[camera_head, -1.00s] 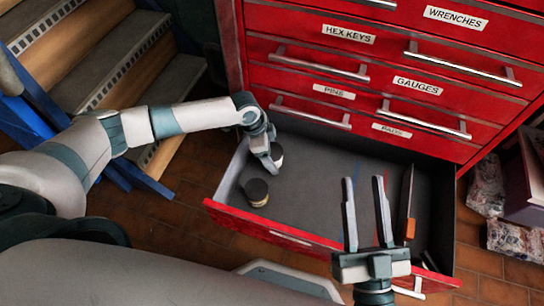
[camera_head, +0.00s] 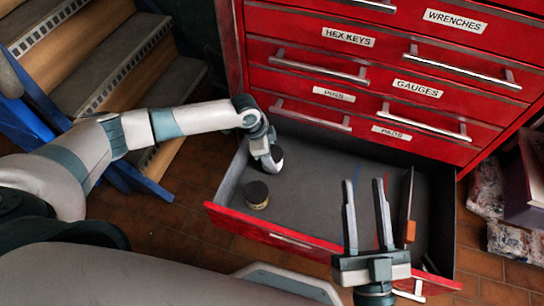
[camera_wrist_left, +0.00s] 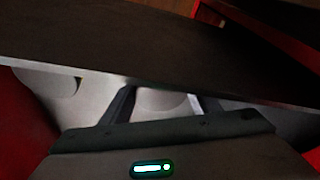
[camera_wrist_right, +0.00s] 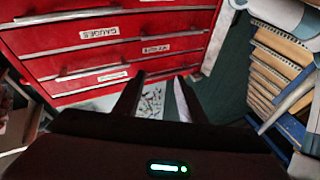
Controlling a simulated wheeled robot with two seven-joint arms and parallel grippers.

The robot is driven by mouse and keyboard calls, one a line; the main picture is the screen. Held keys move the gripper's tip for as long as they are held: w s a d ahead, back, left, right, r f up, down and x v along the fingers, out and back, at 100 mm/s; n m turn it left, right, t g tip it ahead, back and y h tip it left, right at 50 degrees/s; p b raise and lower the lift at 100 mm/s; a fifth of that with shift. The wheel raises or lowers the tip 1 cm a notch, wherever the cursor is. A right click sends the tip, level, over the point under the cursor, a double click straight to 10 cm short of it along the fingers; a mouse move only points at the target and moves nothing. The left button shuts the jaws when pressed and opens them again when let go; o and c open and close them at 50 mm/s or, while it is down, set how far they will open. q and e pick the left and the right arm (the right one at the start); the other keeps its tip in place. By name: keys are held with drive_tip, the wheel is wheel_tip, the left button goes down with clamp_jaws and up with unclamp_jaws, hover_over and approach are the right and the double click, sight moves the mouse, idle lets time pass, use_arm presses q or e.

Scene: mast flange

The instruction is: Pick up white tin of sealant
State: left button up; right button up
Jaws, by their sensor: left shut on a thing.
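The white tin (camera_head: 278,154) is at the back left of the open drawer (camera_head: 285,239), mostly hidden by my left gripper (camera_head: 271,164) in the head view. My left gripper points down and is shut on this tin. In the left wrist view, a pale rounded surface (camera_wrist_left: 165,102) shows between the two fingers. Whether the tin touches the drawer floor I cannot tell. My right gripper (camera_head: 364,185) is open and empty, its fingers pointing up the picture in front of the drawer's right half; it also shows in the right wrist view (camera_wrist_right: 158,85).
A second tin (camera_head: 256,195), dark-lidded with a beige side, stands nearer the drawer's front left. A thin tool with an orange handle (camera_head: 410,231) is at the right. The middle of the drawer floor is largely bare. The red cabinet (camera_head: 370,75) rises behind; wooden steps (camera_head: 110,70) stand left.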

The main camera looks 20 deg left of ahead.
sight(276, 157)
use_arm(q)
drive_tip(key=shift+r, duration=0.15)
